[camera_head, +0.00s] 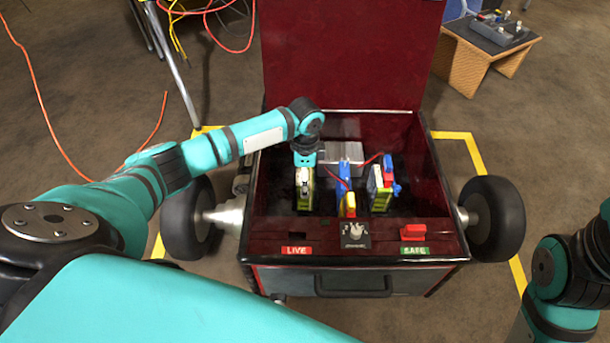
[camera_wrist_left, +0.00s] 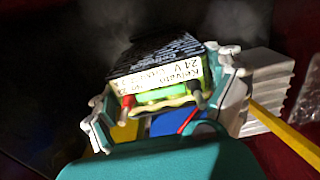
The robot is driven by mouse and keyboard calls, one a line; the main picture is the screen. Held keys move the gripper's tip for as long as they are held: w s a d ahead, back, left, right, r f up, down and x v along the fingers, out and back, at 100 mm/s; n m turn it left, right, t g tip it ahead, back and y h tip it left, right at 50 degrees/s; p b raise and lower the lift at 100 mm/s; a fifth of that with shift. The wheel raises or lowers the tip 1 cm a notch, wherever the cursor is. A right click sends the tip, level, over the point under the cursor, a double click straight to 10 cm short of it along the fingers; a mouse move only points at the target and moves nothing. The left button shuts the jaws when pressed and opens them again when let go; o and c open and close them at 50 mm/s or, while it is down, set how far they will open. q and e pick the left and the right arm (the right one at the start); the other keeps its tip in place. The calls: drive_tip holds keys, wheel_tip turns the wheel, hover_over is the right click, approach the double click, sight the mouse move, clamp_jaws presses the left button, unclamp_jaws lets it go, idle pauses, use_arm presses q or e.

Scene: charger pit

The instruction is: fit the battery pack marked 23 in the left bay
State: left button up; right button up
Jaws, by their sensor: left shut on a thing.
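My left gripper (camera_head: 304,176) is shut on a battery pack (camera_head: 304,201) in the left part of the open red charger box (camera_head: 426,185). In the left wrist view the same pack (camera_wrist_left: 160,59) sits between the jaws. It has a black body, a pale label, a green strip and red and dark terminals. The label text is tilted; I cannot confirm a 23 on it. Whether the pack is seated in the left bay or held above it I cannot tell. My right arm is at the lower right, its gripper out of frame.
A blue-and-yellow unit (camera_head: 346,192) stands in the middle of the box, and another pack (camera_head: 379,190) to its right. A grey finned block (camera_head: 341,157) is behind. The red lever (camera_head: 413,231) is at the SAFE label (camera_head: 414,251). A dial (camera_head: 354,234) is front centre.

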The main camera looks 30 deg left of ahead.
use_arm(q)
drive_tip(key=shift+w+d+f, duration=0.1)
drive_tip(key=shift+w, duration=0.1)
drive_tip(key=o, duration=1.4)
wheel_tip(320, 180, up, 6)
drive_tip(key=p, duration=0.2)
drive_tip(key=shift+p, duration=0.3)
drive_tip(key=shift+s+d+r+n+p, duration=0.75)
drive_tip(key=shift+d+r+n+p, duration=0.7)
drive_tip(key=shift+r, duration=2.55)
drive_tip(key=shift+s+d+r+n+p, duration=0.9)
drive_tip(key=shift+r+n, duration=1)
drive_tip(key=shift+r, duration=2.05)
drive_tip(key=shift+s+d+r+n+p, duration=0.7)
drive_tip(key=shift+r+n+p, duration=0.9)
drive_tip(key=shift+r, duration=2.4)
